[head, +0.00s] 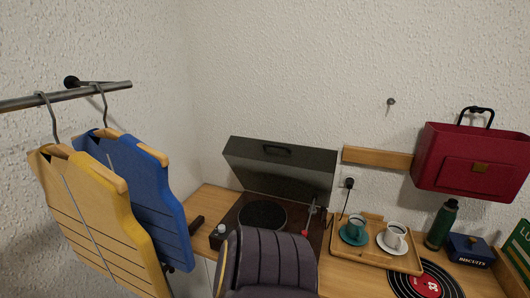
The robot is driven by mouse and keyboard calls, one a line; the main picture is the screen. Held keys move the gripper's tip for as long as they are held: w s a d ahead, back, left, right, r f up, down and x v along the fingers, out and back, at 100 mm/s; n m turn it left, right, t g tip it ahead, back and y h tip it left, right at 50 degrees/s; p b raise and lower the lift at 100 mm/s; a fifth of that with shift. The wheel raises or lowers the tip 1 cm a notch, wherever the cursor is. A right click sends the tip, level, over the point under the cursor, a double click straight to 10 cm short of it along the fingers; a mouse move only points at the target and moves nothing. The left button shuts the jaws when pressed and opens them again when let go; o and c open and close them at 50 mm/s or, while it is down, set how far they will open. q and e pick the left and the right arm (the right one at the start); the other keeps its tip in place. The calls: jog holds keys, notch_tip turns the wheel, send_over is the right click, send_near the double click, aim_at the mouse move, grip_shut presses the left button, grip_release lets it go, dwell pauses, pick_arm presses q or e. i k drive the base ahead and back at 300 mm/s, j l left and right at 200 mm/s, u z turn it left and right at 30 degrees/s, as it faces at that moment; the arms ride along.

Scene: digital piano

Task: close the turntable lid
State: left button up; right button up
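The turntable (229,238) sits on the wooden surface in the middle of the head view. Its dark, smoky lid (280,172) stands open, tilted up along the back edge, with a handle slot near its top edge. The black platter (262,215) and the tonearm (311,214) beside it are uncovered. A small light knob shows at the front left corner. The front right part of the turntable is hidden. Neither of my grippers is in view.
A dark ribbed, padded object (268,262) stands in front of the turntable. Yellow (95,215) and blue (138,185) vests hang at the left. A red bag (470,160) hangs above.

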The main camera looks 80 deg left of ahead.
aim_at(305, 166)
jog(key=l+u, duration=0.1)
jog(key=u, duration=2.55)
